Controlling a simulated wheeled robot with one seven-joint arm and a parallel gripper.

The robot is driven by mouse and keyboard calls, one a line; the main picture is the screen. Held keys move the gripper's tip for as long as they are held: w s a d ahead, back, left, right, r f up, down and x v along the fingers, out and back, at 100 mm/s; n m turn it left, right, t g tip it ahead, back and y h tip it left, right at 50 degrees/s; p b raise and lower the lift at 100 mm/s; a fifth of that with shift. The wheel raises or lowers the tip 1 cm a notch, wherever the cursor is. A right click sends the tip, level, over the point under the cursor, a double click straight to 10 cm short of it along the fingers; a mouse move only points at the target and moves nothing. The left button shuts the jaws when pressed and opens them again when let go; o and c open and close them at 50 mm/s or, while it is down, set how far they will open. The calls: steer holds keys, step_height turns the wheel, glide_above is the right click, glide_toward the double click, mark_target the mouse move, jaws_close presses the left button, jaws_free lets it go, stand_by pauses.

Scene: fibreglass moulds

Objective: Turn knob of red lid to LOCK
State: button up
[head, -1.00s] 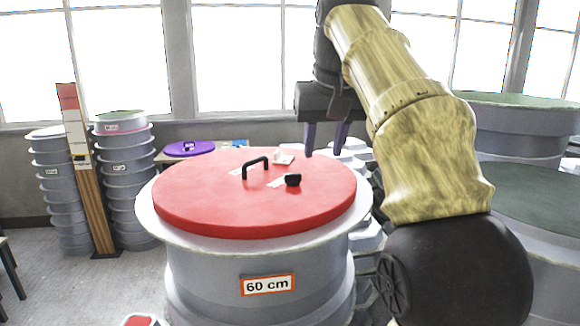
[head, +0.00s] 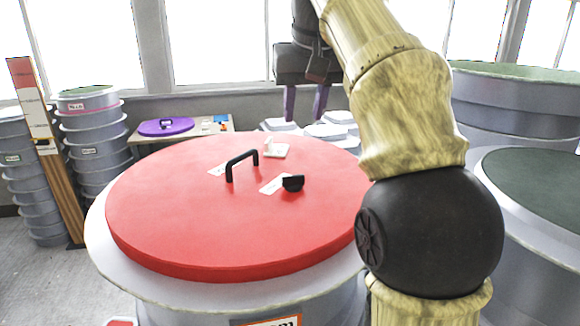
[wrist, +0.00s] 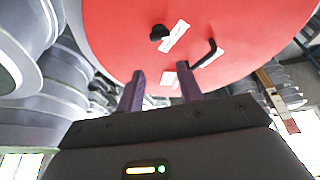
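The red lid (head: 180,220) lies on a large grey mould and also fills the upper part of the wrist view (wrist: 120,30). Its black knob (head: 293,183) sits right of the black handle (head: 241,163), beside a white label (head: 271,185) too small to read. The knob also shows in the wrist view (wrist: 159,33). My gripper (head: 305,105) hangs over the far right side of the lid, above and behind the knob. Its two purple fingers are apart with nothing between them, as the wrist view shows (wrist: 163,82). The knob is apart from the fingers.
A small pale item (head: 277,149) lies on the lid behind the handle. A purple lid (head: 166,127) rests on a table behind. Stacked grey moulds (head: 92,135) stand at left, and large moulds (head: 520,110) at right. The space above the red lid is mostly clear.

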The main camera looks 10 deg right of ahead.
mark_target(294, 176)
steer(key=shift+o, duration=0.6)
steer(key=o, duration=0.6)
steer(key=shift+c, duration=0.2)
steer(key=x, duration=1.7)
steer(key=shift+w+f+b, duration=0.15)
steer(key=shift+b, duration=0.15)
steer(key=shift+c, duration=0.2)
